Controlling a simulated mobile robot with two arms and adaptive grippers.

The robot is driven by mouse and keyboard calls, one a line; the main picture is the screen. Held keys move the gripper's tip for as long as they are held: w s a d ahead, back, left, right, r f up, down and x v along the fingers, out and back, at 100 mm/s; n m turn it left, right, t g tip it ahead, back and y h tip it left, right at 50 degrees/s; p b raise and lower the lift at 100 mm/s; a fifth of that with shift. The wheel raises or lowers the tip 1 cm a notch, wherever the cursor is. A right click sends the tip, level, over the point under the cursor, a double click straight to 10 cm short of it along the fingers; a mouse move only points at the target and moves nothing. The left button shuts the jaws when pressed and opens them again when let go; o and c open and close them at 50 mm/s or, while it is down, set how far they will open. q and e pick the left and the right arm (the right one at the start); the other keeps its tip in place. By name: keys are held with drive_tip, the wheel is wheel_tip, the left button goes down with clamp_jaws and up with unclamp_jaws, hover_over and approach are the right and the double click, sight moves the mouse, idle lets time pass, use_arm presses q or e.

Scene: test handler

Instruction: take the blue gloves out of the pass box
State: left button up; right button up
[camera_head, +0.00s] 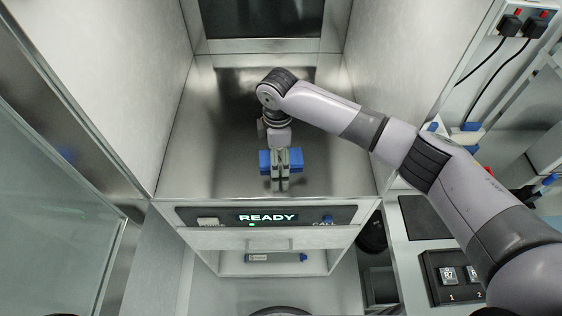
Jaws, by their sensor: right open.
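The blue gloves (296,160) show as a small blue block on the metal floor of the pass box (200,172), near its front edge. My right arm reaches in from the right, and its gripper (281,186) points toward the front edge. The gripper is open, and its fingers are over the middle of the gloves, with blue showing on both sides. The fingers hide the middle of the gloves, and I cannot tell whether they touch. My left gripper is not in view.
Pale walls flank the pass box, with a dark window (263,18) at the back. A READY panel (266,217) is on the front, above an open shelf with a blue-ended tube (276,257). A glass door (60,200) stands at left. A numbered tray (452,276) is at right.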

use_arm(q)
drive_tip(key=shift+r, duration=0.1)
use_arm(e)
drive_tip(key=shift+r, duration=0.1)
drive_tip(key=shift+c, duration=0.2)
drive_tip(key=c, duration=1)
